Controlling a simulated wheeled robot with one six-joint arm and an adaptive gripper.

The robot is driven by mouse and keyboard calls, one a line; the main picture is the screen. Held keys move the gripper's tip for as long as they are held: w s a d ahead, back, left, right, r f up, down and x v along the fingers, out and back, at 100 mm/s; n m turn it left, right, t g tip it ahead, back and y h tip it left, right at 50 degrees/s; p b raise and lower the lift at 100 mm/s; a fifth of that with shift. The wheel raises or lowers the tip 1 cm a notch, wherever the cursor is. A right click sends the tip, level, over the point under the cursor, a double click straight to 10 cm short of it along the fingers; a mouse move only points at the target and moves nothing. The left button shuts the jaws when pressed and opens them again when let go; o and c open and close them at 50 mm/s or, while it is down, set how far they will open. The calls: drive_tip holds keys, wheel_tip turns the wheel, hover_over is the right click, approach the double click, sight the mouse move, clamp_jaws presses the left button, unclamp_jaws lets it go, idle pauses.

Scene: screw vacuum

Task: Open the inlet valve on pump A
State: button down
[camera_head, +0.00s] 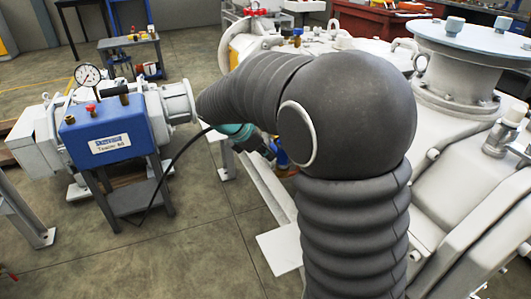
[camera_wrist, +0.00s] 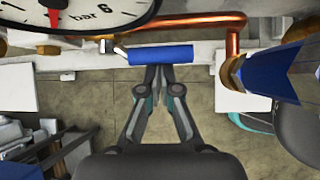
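A blue cylindrical handle (camera_wrist: 160,55) lies crosswise in the wrist view, on a short metal stem at its left. My gripper (camera_wrist: 159,70) points at it with its two fingers drawn together. The fingertips reach the handle's lower edge; whether they touch it I cannot tell. Nothing shows between the fingers. In the head view my arm hides most of the gripper, and only its teal and dark parts (camera_head: 250,140) show. No label in view marks a pump as A or a valve as inlet.
A pressure gauge (camera_wrist: 75,12) and a copper pipe (camera_wrist: 233,40) border the handle. Another blue part (camera_wrist: 265,72) is at the right. In the head view, a large white machine (camera_head: 450,190) stands right and a blue unit (camera_head: 108,135) left, with open floor (camera_head: 200,235) between.

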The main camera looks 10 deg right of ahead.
drive_tip(key=s+a+r, duration=0.2)
drive_tip(key=a+r, duration=0.3)
drive_tip(key=a, duration=0.3)
wheel_tip(320, 180, down, 5)
drive_tip(key=s+a+m+y, duration=0.2)
drive_tip(key=m, duration=0.3)
drive_tip(key=s+d+r+m+t+y, duration=0.1)
drive_tip(key=s+d+m, duration=0.2)
drive_tip(key=s+m, duration=0.2)
drive_tip(key=s+d+r+m+t+y, duration=0.1)
drive_tip(key=s+d+m, duration=0.3)
drive_tip(key=s, duration=0.7)
drive_tip(key=s+d+r+m+t+y, duration=0.1)
drive_tip(key=s+d+r+m+y, duration=0.2)
drive_tip(key=s+m, duration=0.2)
drive_tip(key=shift+s+d+m+p, duration=0.15)
drive_tip(key=shift+s+m+p, duration=0.25)
drive_tip(key=shift+s, duration=1)
